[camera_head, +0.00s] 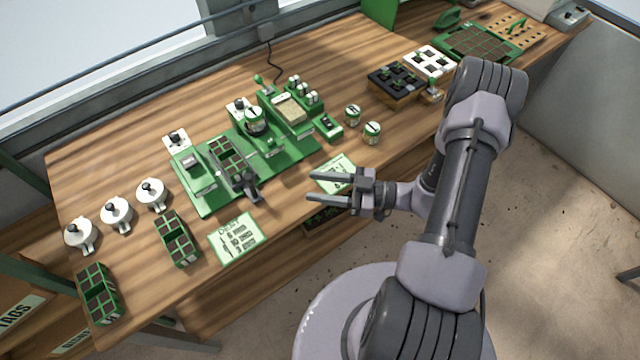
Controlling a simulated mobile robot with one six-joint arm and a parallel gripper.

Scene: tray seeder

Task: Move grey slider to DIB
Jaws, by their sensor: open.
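A dark grey handle (251,187) stands at the front edge of the green seeder machine (205,203), beside a green tray with dark cells (230,158); it may be the grey slider. No DIB mark is readable at this size. My gripper (310,186) is open and empty, its two fingers pointing left over the front edge of the wooden table. It is to the right of the grey handle and apart from it, near a small green-and-white card (336,173).
A larger printed card (235,238) lies at the table front. Two small tins (372,133) stand right of the machine. Bare wood (283,226) lies along the front.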

